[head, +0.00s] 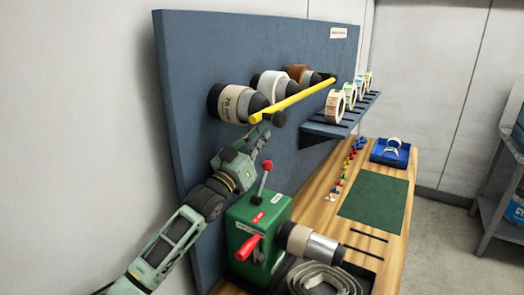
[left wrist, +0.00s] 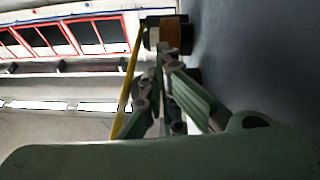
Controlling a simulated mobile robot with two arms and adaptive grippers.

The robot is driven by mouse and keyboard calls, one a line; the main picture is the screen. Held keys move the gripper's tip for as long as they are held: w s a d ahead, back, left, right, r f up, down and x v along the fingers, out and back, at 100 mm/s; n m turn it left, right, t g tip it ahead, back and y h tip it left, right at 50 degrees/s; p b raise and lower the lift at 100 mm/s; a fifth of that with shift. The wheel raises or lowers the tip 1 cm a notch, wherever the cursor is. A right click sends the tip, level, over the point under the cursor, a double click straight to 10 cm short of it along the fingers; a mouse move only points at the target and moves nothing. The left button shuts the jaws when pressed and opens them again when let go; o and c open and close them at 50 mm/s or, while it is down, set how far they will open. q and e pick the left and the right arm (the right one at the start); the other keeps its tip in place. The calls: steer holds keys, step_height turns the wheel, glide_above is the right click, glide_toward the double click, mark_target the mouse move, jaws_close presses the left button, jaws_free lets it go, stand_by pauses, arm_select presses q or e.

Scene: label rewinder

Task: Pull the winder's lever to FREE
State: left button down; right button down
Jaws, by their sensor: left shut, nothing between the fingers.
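The green winder (head: 243,215) stands at the near end of the wooden bench. Its lever (head: 262,185), a thin rod with a red knob (head: 267,165), rises from the top and leans slightly right. A red label (head: 257,217) and a white label lie beside its base; I cannot read them. A red crank handle (head: 247,247) is on the near face. My left gripper (head: 264,134) is shut and empty, above the red knob and apart from it, just below the yellow bar's near end. Its fingers (left wrist: 165,65) also show in the left wrist view. My right gripper is not in view.
A yellow bar (head: 295,98) crosses in front of rolls on the blue panel (head: 195,60); it also shows in the left wrist view (left wrist: 129,85). The winder's spindle (head: 310,243) points right. A coiled grey strip (head: 325,280) lies below. A green mat (head: 373,203) lies farther back.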

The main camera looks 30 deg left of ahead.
arm_select(q)
step_height(320, 180, up, 5)
steer(key=shift+r, duration=0.1)
stand_by(0.6)
